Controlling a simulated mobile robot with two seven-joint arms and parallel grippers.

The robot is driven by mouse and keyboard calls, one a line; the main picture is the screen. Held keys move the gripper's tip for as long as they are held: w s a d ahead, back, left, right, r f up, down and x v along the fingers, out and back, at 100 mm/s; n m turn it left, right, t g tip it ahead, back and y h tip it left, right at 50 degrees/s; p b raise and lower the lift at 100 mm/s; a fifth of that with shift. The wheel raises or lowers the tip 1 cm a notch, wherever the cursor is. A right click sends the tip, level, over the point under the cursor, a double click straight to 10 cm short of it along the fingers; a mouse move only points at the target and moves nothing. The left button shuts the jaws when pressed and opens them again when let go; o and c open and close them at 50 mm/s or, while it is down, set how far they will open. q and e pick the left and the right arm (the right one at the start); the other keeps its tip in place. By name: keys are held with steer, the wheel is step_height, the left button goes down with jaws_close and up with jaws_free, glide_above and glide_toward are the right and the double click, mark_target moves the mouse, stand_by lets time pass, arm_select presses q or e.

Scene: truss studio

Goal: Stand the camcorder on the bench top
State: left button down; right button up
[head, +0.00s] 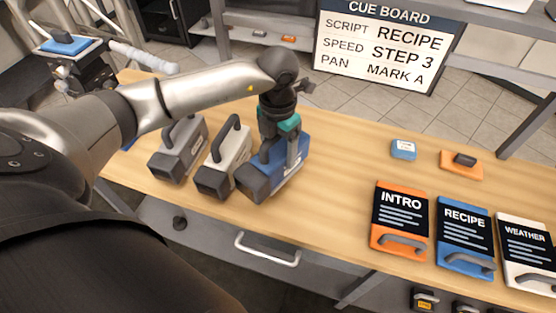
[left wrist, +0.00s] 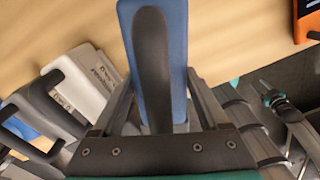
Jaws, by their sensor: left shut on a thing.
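A blue camcorder (head: 265,180) with a dark grey front is at the bench top (head: 335,165), right of two other camcorders. My left gripper (head: 293,150) comes down on it from above and is shut on its top handle. In the left wrist view the dark handle (left wrist: 152,65) lies between the fingers, with the blue body (left wrist: 180,50) beneath. The camcorder looks upright; whether its base touches the wood cannot be told.
A white camcorder (head: 226,165) stands close on the left, with a grey one (head: 178,150) beyond it. INTRO (head: 402,215), RECIPE (head: 464,232) and WEATHER (head: 524,245) boards lie at the right. A small blue block (head: 403,149) and an orange block (head: 461,168) lie behind them. Mid-bench is clear.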

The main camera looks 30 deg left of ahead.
mark_target(278, 161)
arm_select(q)
steer(key=shift+f, duration=1.9)
steer(key=shift+f+b, duration=0.1)
steer(key=shift+b, duration=0.2)
jaws_free()
steer(key=shift+f, duration=0.1)
steer(key=shift+r, duration=0.2)
step_height(278, 161, up, 12)
steer(key=shift+f+p, duration=0.1)
steer(key=shift+p, duration=0.6)
